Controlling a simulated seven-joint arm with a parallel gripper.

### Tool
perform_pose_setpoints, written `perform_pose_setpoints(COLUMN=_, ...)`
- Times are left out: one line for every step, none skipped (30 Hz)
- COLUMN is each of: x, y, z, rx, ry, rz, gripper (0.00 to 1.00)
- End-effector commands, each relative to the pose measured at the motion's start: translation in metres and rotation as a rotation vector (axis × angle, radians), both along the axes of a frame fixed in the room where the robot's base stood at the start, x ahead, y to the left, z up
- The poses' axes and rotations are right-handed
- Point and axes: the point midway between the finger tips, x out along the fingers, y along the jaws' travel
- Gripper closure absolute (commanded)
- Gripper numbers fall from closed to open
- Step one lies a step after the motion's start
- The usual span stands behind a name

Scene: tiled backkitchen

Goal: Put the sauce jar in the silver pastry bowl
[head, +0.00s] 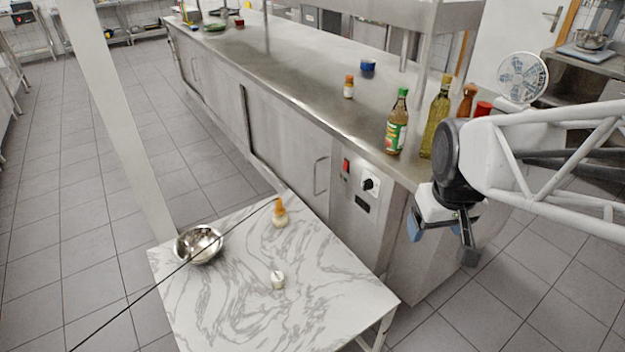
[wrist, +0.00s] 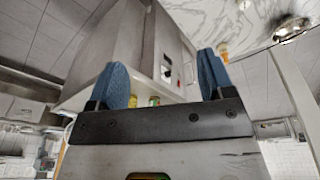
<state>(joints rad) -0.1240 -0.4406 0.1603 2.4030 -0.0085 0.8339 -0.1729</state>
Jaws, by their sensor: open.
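The silver pastry bowl (head: 200,243) stands on the left part of the marble-topped table and looks empty. A small jar with an orange-brown lid and pale contents (head: 281,218) stands near the table's back edge. A small white jar or shaker (head: 278,281) stands nearer the middle; I cannot tell for sure which one is the sauce jar. My gripper (head: 442,240) is open and empty, in the air right of the table, well apart from both jars. The wrist view shows its two blue fingers (wrist: 166,78) spread, with the bowl (wrist: 293,29) at the upper right.
The marble table (head: 230,310) stands beside a long steel counter (head: 290,85). On the counter are a green-capped sauce bottle (head: 397,125), an oil bottle (head: 436,120), another orange-lidded jar (head: 349,88) and a blue tin (head: 368,67). The table's front is clear.

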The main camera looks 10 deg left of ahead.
Motion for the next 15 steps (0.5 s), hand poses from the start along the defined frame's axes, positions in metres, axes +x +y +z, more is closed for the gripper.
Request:
perform_pose_setpoints(x=0.011, y=0.008, z=-0.006, rx=-0.003, ry=0.008, rz=0.032, gripper=0.25)
perform_pose_setpoints(x=0.016, y=0.012, z=-0.009, rx=-0.006, ry=0.011, rz=0.052, gripper=0.25)
perform_pose_setpoints(x=0.023, y=0.018, z=-0.014, rx=-0.009, ry=0.014, rz=0.077, gripper=0.25)
perform_pose_setpoints(x=0.029, y=0.022, z=-0.017, rx=-0.012, ry=0.016, rz=0.096, gripper=0.25)
perform_pose_setpoints(x=0.034, y=0.027, z=-0.020, rx=-0.013, ry=0.019, rz=0.116, gripper=0.25)
perform_pose_setpoints(x=0.041, y=0.033, z=-0.025, rx=-0.017, ry=0.022, rz=0.141, gripper=0.25)
perform_pose_setpoints(x=0.047, y=0.037, z=-0.029, rx=-0.019, ry=0.025, rz=0.161, gripper=0.25)
perform_pose_setpoints(x=0.052, y=0.042, z=-0.033, rx=-0.020, ry=0.027, rz=0.179, gripper=0.25)
perform_pose_setpoints(x=0.058, y=0.048, z=-0.038, rx=-0.025, ry=0.031, rz=0.205, gripper=0.25)
perform_pose_setpoints(x=0.063, y=0.053, z=-0.042, rx=-0.026, ry=0.035, rz=0.224, gripper=0.25)
perform_pose_setpoints(x=0.068, y=0.058, z=-0.046, rx=-0.028, ry=0.036, rz=0.243, gripper=0.25)
perform_pose_setpoints(x=0.075, y=0.065, z=-0.052, rx=-0.032, ry=0.038, rz=0.269, gripper=0.25)
perform_pose_setpoints(x=0.079, y=0.070, z=-0.056, rx=-0.033, ry=0.041, rz=0.288, gripper=0.25)
perform_pose_setpoints(x=0.083, y=0.075, z=-0.061, rx=-0.035, ry=0.044, rz=0.306, gripper=0.25)
perform_pose_setpoints(x=0.090, y=0.082, z=-0.067, rx=-0.038, ry=0.047, rz=0.332, gripper=0.25)
